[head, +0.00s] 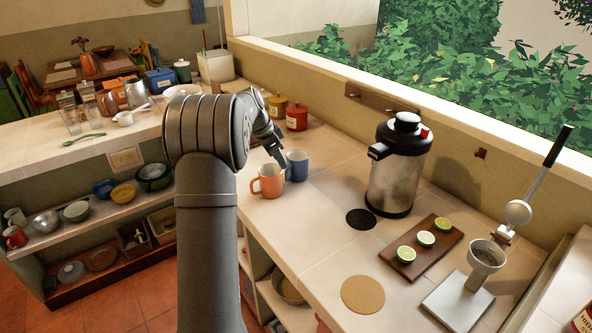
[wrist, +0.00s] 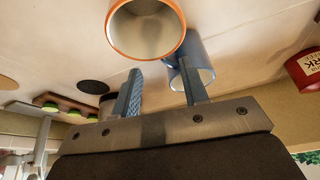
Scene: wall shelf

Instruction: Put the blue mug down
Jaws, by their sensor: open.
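The blue mug (head: 297,167) stands upright on the tiled counter, just behind and right of an orange mug (head: 267,182). My gripper (head: 281,158) is at the blue mug's left side, close to its rim. In the wrist view the blue mug (wrist: 204,72) shows its open mouth, and the orange mug (wrist: 146,30) is in front of it. My gripper (wrist: 160,88) has its two fingers apart. One finger overlaps the blue mug's rim, and the handle appears in the gap between the fingers. I cannot tell whether a finger touches the mug.
Red (head: 296,117) and yellow (head: 277,105) canisters stand behind the mugs. A steel urn (head: 397,178) stands to the right, with a dark round mat (head: 360,219) before it. A board (head: 412,262) with lime halves and a cork mat (head: 362,294) lie nearer. Counter between mugs and urn is clear.

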